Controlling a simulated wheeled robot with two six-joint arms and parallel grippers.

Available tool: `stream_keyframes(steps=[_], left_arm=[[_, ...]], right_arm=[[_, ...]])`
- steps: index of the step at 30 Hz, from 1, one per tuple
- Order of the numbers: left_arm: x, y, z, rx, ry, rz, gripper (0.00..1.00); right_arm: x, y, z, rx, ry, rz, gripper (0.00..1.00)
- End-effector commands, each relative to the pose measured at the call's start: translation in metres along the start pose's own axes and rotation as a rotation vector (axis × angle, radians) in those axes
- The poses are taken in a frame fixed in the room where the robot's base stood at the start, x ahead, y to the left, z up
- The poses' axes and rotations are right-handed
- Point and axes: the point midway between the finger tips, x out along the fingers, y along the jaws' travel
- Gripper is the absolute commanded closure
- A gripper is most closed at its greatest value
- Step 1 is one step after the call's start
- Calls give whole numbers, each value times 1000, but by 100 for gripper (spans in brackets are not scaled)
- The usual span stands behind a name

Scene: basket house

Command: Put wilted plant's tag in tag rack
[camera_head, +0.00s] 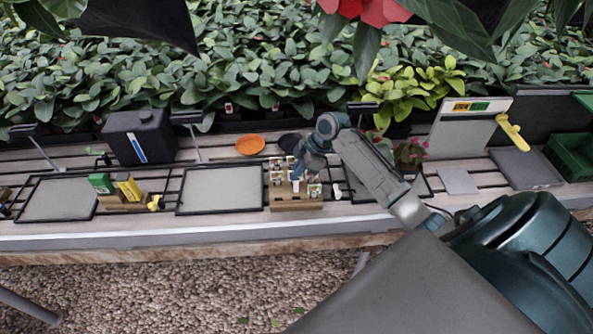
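The wooden tag rack (297,205) stands near the front edge of the bench, with several small picture tags upright in it. My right gripper (297,178) reaches in from the right and points down at the rack, among or just above its tags. The fingers are too small and too hidden to tell whether they are open or hold a tag. A potted plant with pink flowers and dark leaves (411,153) stands right of the rack, partly behind my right arm. I cannot tell for sure which plant is wilted. My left gripper is not in view.
A black-framed grey mat (222,190) lies left of the rack, and another (60,199) farther left. A block with green and yellow packets (122,204), a black canister (140,135), an orange saucer (250,145) and a green crate (572,153) stand on the slatted bench.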

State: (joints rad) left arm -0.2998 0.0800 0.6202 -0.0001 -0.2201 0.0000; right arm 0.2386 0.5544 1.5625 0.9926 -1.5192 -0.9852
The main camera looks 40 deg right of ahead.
Motion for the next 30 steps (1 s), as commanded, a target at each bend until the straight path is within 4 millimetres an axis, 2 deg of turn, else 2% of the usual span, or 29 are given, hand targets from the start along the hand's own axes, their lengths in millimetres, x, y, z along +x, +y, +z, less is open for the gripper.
stream_keyframes(steps=[15, 30], left_arm=[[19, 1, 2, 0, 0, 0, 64], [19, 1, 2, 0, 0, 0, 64]], right_arm=[[28, 0, 16, 0, 0, 0, 100], [30, 0, 17, 0, 0, 0, 100]])
